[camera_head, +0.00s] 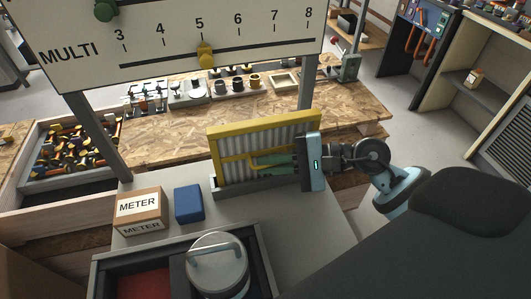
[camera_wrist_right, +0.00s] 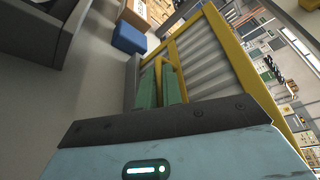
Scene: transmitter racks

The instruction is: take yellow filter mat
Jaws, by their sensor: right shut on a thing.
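The yellow filter mat (camera_head: 235,148) has a yellow frame around grey pleats. It stands upright in a low grey holder (camera_head: 232,193) on the grey worktop. In the right wrist view the mat (camera_wrist_right: 208,58) fills the upper right, with a yellow handle on its face. My right gripper (camera_head: 262,162) comes in from the right, in front of the mat, with its green fingers shut on that handle. The fingers also show in the wrist view (camera_wrist_right: 160,84), on either side of the handle. They hide part of it. My left gripper is not in view.
A blue box (camera_head: 189,203) and a METER carton (camera_head: 140,211) stand left of the holder. A lidded metal pot (camera_head: 217,265) sits in a tray at the front. The MULTI scale board (camera_head: 180,45) on posts rises behind, before a wooden bench (camera_head: 180,133).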

